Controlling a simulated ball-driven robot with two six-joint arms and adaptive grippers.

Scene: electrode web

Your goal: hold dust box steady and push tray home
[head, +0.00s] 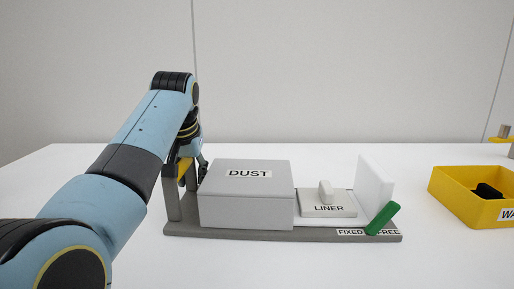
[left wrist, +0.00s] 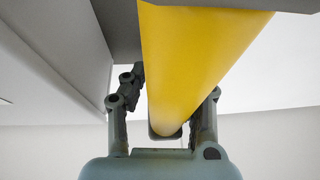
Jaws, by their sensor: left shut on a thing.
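The grey dust box (head: 246,207), labelled DUST, sits on the left part of a dark grey base (head: 300,235). The grey tray labelled LINER (head: 328,205), with a pale knob on top, sits to its right on a white surface, partly out from the box. My left gripper (head: 190,168) is behind the box's left end, shut on a yellow bar (head: 184,170). In the left wrist view the gripper (left wrist: 162,125) has its fingers on both sides of the yellow bar (left wrist: 195,60). My right gripper is not in view.
A white upright plate (head: 375,188) stands at the base's right end. A green lever (head: 383,219) leans right beside the FIXED and FREE labels. A yellow bin (head: 465,205) with a black item stands at far right. The white table is clear in front.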

